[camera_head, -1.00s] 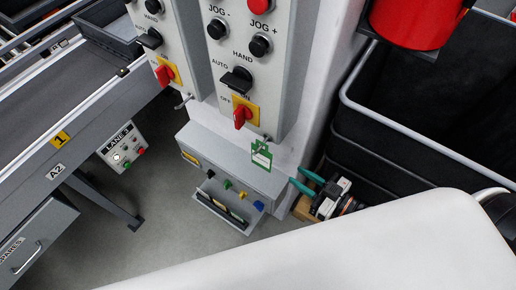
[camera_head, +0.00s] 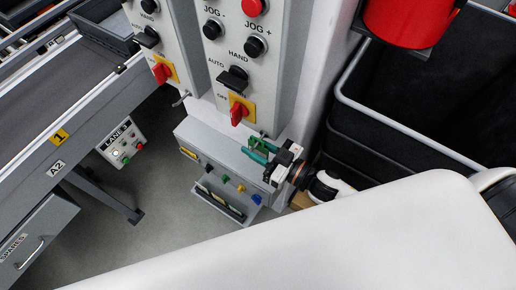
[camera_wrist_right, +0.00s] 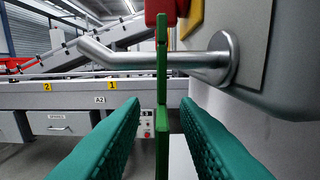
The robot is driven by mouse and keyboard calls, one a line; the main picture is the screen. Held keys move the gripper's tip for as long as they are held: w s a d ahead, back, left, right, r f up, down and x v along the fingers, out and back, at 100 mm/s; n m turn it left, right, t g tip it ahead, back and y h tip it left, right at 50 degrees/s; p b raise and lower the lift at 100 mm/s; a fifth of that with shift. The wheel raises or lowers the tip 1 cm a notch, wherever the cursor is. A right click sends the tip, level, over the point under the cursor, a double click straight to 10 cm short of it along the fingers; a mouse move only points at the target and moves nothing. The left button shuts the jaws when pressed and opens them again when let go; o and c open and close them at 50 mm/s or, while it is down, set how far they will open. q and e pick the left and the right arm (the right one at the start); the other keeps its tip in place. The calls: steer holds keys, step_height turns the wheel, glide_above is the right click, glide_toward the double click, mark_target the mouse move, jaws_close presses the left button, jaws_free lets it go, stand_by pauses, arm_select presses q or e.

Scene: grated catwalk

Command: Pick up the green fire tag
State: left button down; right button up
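The green fire tag (camera_head: 260,143) hangs from a metal hook at the bottom of the right control panel, partly hidden by my fingers in the head view. My right gripper (camera_head: 250,147) has teal fingers and is open around the tag. The wrist view shows the fingers (camera_wrist_right: 160,110) on either side of it, with a gap on both sides. My left gripper is not in view.
The control panel (camera_head: 225,60) with knobs and a red switch stands above the hook. A black bin (camera_head: 420,110) stands to the right, a conveyor (camera_head: 50,110) to the left.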

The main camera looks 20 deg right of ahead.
steer(key=shift+w+a, duration=0.4)
steer(key=shift+w, duration=0.1)
jaws_close()
steer(key=shift+r, duration=0.1)
steer(key=shift+s+r, duration=0.1)
steer(key=shift+r, duration=0.05)
steer(key=s+a+b, duration=0.3)
steer(key=s+a, duration=0.8)
steer(key=a, duration=0.3)
